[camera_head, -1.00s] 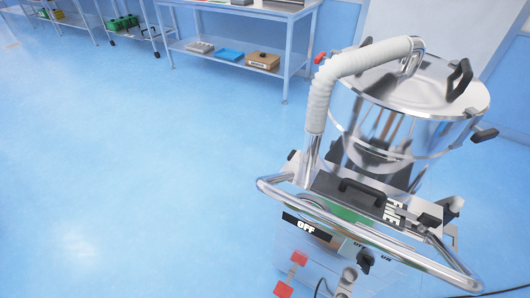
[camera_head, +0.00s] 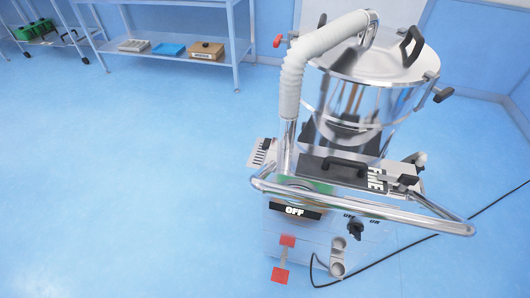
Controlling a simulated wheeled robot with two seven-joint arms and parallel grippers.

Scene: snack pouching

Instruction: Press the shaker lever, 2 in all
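The shaker machine (camera_head: 350,105) stands on the blue floor at the right of the head view. A small dark knob or lever (camera_head: 355,230) sits on the front panel, right of the label. A red-ended part (camera_head: 281,274) shows low on the front; I cannot tell which of these is the shaker lever. Neither of my grippers shows.
A metal handle bar (camera_head: 350,207) juts out around the machine's front. A black cable (camera_head: 415,243) runs over the floor to the right. A shelf table (camera_head: 234,72) with a grey tray, a blue tray (camera_head: 168,49) and a brown box (camera_head: 207,50) stands behind. The floor at left is clear.

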